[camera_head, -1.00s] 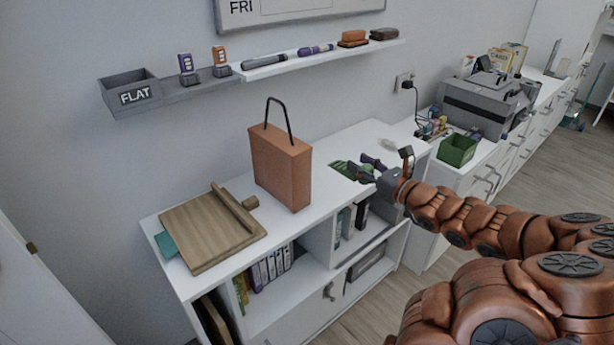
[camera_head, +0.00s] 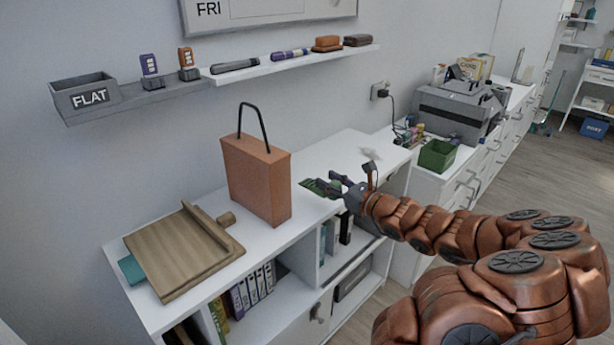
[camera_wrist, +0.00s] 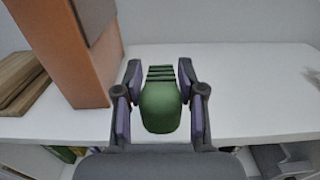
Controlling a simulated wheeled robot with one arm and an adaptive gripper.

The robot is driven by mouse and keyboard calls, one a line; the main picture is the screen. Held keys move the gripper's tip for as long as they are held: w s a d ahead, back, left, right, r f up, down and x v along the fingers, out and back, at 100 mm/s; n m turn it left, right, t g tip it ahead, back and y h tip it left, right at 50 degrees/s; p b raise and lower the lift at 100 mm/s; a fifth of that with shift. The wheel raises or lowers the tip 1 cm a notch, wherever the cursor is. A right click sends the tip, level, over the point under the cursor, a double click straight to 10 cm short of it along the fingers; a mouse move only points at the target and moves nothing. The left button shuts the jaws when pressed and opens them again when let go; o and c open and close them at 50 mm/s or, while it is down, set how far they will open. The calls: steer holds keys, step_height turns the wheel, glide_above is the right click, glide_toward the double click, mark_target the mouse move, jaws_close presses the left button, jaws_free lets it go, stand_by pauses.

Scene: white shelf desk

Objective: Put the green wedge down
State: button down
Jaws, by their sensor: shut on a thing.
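The green wedge (camera_wrist: 160,105) is between the two purple-padded fingers of my gripper (camera_wrist: 160,92) in the wrist view. Dark stripes cross its far end. My gripper is shut on it. In the head view, the wedge (camera_head: 318,187) shows as a small green striped shape at the tips of my gripper (camera_head: 334,187), over the white shelf desk (camera_head: 345,150). I cannot tell whether the wedge touches the desk top.
An orange bag-like box (camera_head: 257,180) with a black handle stands left of my gripper. A wooden board (camera_head: 180,250) lies farther left. A green bin (camera_head: 437,155) and a grey printer (camera_head: 460,108) are to the right. Bare desk top lies behind my gripper.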

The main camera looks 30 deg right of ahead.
steer(key=w, duration=0.4)
steer(key=w+d, duration=0.1)
steer(key=w, duration=0.3)
steer(key=w+d+f+p, duration=0.1)
steer(key=w, duration=0.3)
steer(key=shift+w+f, duration=0.1)
steer(key=shift+w, duration=0.15)
steer(key=shift+w+d+f, duration=0.1)
steer(key=shift+f, duration=1.7)
steer(key=shift+f, duration=0.1)
steer(key=c, duration=0.7)
jaws_free()
